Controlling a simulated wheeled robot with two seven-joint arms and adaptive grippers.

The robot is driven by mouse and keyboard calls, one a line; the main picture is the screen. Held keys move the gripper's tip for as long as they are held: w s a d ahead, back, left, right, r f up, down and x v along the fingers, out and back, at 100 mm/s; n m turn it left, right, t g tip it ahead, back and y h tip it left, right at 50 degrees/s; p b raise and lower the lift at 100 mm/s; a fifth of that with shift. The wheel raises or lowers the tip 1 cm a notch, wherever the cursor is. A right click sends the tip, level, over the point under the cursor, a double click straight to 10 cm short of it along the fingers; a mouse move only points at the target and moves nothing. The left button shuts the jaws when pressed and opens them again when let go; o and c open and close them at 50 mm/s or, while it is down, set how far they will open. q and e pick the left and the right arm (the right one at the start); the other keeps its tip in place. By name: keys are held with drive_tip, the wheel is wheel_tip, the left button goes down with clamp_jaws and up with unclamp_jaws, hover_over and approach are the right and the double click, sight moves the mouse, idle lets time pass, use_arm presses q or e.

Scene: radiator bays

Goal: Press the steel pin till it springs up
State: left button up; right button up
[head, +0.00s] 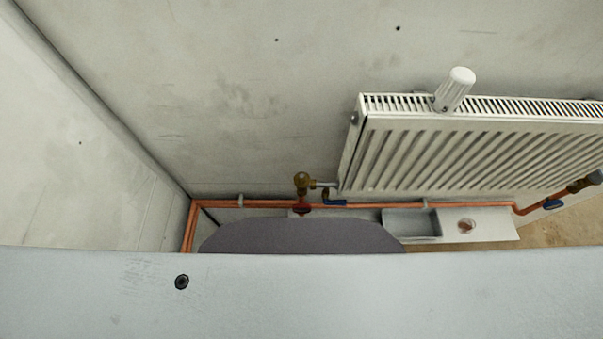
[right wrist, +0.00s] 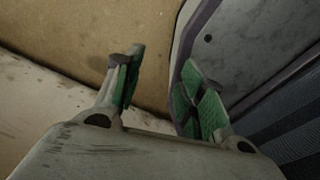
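A brass valve (head: 302,182) sits on the copper pipe at the lower left corner of the radiator (head: 430,155). A pale metal connector (head: 326,184) joins it to the radiator. The steel pin is too small to make out in the head view. A white ribbed thermostat head (head: 455,88) rests on the radiator's top grille, tilted. My right gripper (right wrist: 160,78) shows in the right wrist view, its green-padded fingers apart with nothing between them. The valve is not in that view. My left gripper is not in view.
A copper pipe (head: 265,203) runs along the wall below the radiator, with a red part (head: 303,209) and a blue handle (head: 334,202). A grey tray (head: 411,224) and a small round reddish item (head: 466,226) lie below. A pale foreground surface covers the bottom of the head view.

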drive_tip(key=shift+s+d, duration=0.25)
drive_tip(key=shift+s, duration=0.25)
drive_tip(key=shift+s+d, duration=0.25)
drive_tip(key=shift+s, duration=0.25)
clamp_jaws()
drive_tip(key=shift+w+a, duration=0.75)
drive_tip(key=shift+w, duration=0.3)
